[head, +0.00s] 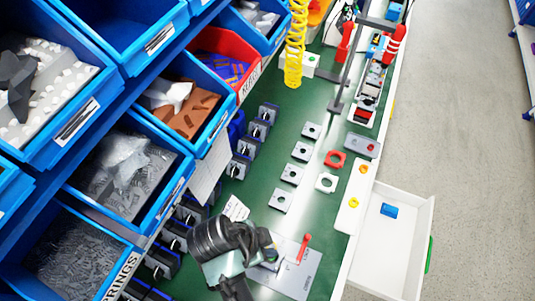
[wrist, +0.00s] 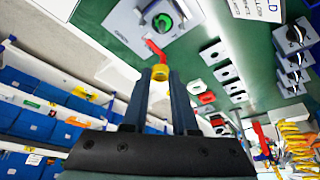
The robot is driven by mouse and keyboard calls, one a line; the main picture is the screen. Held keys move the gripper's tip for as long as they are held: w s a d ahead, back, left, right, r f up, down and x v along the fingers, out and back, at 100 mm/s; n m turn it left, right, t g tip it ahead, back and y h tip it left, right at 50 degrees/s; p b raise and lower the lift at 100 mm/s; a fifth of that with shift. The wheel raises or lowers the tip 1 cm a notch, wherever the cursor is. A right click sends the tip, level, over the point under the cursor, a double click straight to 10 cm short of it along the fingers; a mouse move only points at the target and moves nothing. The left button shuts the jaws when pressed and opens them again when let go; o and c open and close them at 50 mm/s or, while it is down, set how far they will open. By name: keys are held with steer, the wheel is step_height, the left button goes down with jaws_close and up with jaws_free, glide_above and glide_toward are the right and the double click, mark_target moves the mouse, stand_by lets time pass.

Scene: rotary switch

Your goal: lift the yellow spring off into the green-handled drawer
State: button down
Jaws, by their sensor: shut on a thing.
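My gripper (wrist: 160,82) is shut on a small yellow piece, the yellow spring (wrist: 160,72), which sits between its fingertips in the wrist view. Beyond the fingertips is a grey switch housing (wrist: 126,22) with a green centre and a red lever (wrist: 156,48); I cannot tell whether the spring touches it. In the head view my dark gripper (head: 268,256) is over the grey plate (head: 298,282), beside the red lever (head: 304,247); the spring is not clear there. The white drawer (head: 405,262) with a green handle (head: 430,254) stands open at the right, holding a blue block (head: 389,210).
Blue part bins (head: 150,195) line the left. Black switches (head: 248,148) and grey square plates (head: 292,174) stand in rows on the green bench (head: 260,200). A large yellow coil (head: 295,45) hangs at the back. The floor (head: 465,150) at the right is clear.

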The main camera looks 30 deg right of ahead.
steer(key=shift+r+p, duration=3)
steer(key=shift+r, duration=0.25)
steer(key=shift+f, duration=0.1)
